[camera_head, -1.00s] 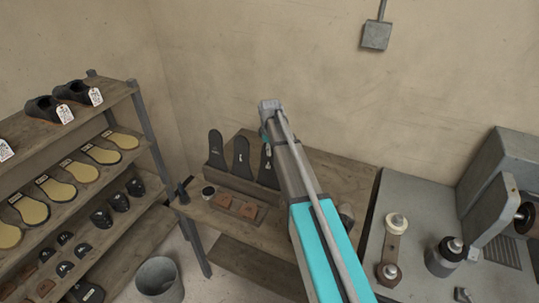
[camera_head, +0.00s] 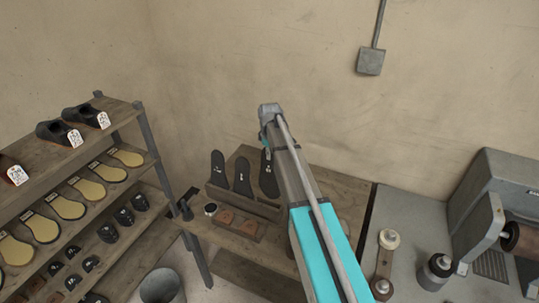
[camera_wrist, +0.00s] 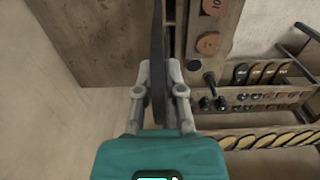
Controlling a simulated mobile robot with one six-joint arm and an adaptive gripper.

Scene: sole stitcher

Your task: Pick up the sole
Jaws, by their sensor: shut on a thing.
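My gripper (camera_wrist: 158,85) is shut on a dark sole (camera_wrist: 158,40), seen edge-on between the two grey fingers in the wrist view. In the head view this sole (camera_head: 268,175) hangs upright below the end of my arm, at the right of two other black soles. The left sole (camera_head: 217,168) and middle sole (camera_head: 242,177) stand upright in a wooden holder (camera_head: 238,201) on the bench. The fingers are hidden in the head view. I cannot tell whether the held sole's lower end is clear of the holder.
Brown leather pieces (camera_head: 238,222) and a small jar (camera_head: 210,209) lie in front of the holder. A shelf rack (camera_head: 90,190) with shoes and soles stands left, a bucket (camera_head: 160,286) below. A grey machine (camera_head: 490,215) stands right. The wall (camera_head: 260,60) is behind.

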